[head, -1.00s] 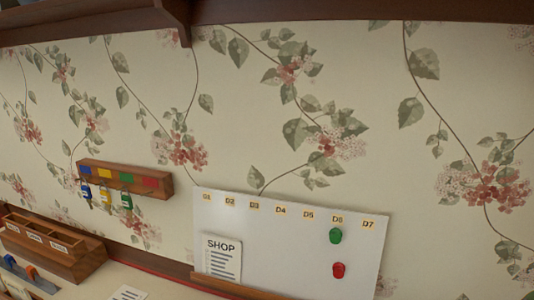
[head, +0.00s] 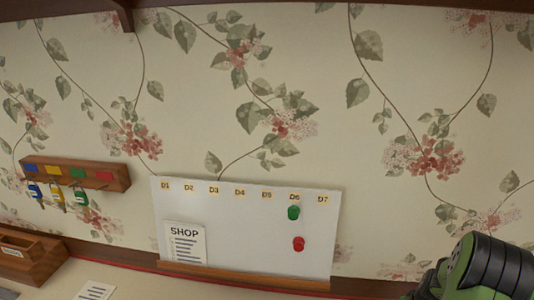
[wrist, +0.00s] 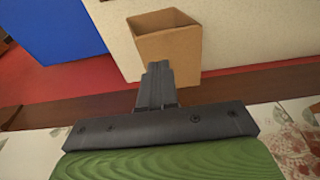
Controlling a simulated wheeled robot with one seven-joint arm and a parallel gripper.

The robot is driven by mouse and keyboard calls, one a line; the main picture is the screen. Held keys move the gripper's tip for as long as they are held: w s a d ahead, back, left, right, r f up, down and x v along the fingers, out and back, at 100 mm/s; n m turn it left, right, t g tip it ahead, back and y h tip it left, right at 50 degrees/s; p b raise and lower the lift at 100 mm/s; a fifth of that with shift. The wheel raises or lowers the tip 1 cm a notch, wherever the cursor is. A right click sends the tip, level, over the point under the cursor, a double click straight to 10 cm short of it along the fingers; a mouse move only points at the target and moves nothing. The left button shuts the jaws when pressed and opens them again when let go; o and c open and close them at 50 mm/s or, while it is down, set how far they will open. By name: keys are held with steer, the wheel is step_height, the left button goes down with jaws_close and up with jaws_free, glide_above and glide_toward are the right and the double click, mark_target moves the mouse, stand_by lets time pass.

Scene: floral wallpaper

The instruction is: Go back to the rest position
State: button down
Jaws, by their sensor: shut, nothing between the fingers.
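My gripper (wrist: 159,82) shows in the wrist view with its fingers together and nothing between them. Its fingertips point toward an open cardboard box (wrist: 168,48), and I see no contact that I can be sure of. In the head view the gripper itself is out of frame. Only a green and black part of my arm shows at the lower right.
A whiteboard (head: 240,240) with a SHOP card (head: 184,245), a green magnet (head: 293,212) and a red magnet (head: 299,243) is on the wall. A key rack (head: 100,178) hangs left of it. A wooden organiser (head: 30,258) stands below. A blue object (wrist: 55,28) is beside the box.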

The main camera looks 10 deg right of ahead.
steer(key=shift+f, duration=0.1)
steer(key=w+a+r+n+t, duration=0.1)
steer(key=a+r+n, duration=0.1)
steer(key=a+r, duration=1.45)
steer(key=s+a+r+t, duration=0.1)
steer(key=s+a+r, duration=0.4)
steer(key=s, duration=0.3)
steer(key=s+a+r+n+t, duration=0.1)
steer(key=s+a+r, duration=0.4)
steer(key=s+a, duration=0.3)
steer(key=shift+r+n+y, duration=0.15)
steer(key=shift+n+y, duration=0.15)
steer(key=shift+a, duration=0.1)
